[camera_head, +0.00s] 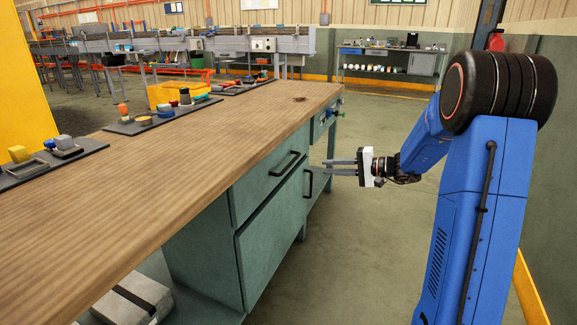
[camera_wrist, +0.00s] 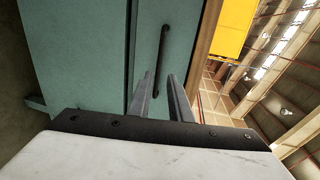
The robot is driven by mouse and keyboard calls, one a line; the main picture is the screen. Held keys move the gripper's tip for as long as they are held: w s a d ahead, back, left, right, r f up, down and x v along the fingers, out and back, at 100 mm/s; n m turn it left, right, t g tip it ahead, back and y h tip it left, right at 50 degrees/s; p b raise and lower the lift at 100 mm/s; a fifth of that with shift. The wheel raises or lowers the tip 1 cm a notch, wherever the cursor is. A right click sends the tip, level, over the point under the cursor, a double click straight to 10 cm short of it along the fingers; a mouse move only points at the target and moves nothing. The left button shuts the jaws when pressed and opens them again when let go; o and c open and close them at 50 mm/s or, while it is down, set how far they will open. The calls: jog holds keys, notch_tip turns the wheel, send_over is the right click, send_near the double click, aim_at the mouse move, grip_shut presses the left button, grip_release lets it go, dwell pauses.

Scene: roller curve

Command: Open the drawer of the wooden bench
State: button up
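The wooden bench (camera_head: 150,185) has a wood top and a green cabinet beneath it. Its drawer (camera_head: 262,184) is flush with the cabinet front and carries a black bar handle (camera_head: 285,164). In the wrist view the handle (camera_wrist: 159,55) stands on the green drawer front (camera_wrist: 160,20), beyond my fingers. My gripper (camera_head: 328,167) is open and empty, with its two fingers pointing left toward the bench front. The fingers (camera_wrist: 163,98) show apart in the wrist view, with the handle seen ahead between and above them. A gap shows between fingertips and handle in the head view.
Below the drawer is a cabinet door (camera_head: 265,240) with its own black handle (camera_head: 308,183). Dark trays of small parts (camera_head: 45,167) and a yellow bin (camera_head: 170,93) stand on the bench top. The floor (camera_head: 350,250) before the bench is clear. A green wall (camera_head: 553,160) stands at the right.

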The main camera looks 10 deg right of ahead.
aim_at(288, 166)
jog(key=x, duration=1.7)
jog(key=shift+a, duration=0.1)
grip_shut()
